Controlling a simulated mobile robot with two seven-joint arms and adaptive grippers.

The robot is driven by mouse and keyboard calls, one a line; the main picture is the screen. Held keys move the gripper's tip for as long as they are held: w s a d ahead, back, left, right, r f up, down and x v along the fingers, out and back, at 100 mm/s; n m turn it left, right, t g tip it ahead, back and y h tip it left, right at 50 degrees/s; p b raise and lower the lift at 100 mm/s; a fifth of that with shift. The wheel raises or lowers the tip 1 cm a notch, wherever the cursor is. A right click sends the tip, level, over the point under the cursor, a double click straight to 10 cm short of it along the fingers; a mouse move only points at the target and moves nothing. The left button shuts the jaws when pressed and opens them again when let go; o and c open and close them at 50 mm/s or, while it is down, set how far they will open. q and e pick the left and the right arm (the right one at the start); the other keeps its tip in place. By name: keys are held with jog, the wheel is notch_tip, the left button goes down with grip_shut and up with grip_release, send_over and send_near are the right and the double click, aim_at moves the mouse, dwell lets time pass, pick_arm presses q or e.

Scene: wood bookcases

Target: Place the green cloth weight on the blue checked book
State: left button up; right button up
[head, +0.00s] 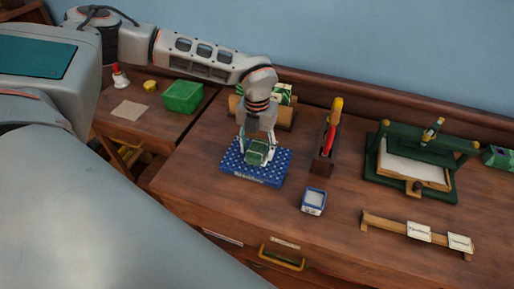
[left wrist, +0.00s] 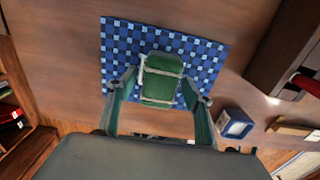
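The green cloth weight (head: 257,151) sits at the blue checked book (head: 231,164), over its middle. In the left wrist view the green weight (left wrist: 162,80) shows against the blue-and-white checks of the book (left wrist: 117,50). My left gripper (head: 256,156) points down from above, with one finger on each side of the weight. The fingertips (left wrist: 161,80) are close beside the weight's sides; whether they press on it cannot be told. The weight's underside is hidden, so its contact with the book is not clear. My right gripper is in neither view.
A dark wooden holder (head: 322,164) with red and yellow handles stands right of the book. A small blue-and-white box (head: 313,201) is in front. A green press (head: 411,166) and a wooden rail with cards (head: 415,233) are farther right. A green box (head: 183,96) is left.

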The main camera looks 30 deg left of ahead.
aim_at(257, 147)
pick_arm(q)
jog(key=shift+r, duration=0.3)
notch_tip(257, 147, up, 12)
jog(key=shift+f+b, duration=0.15)
jog(key=shift+b, duration=0.2)
dwell(0.4)
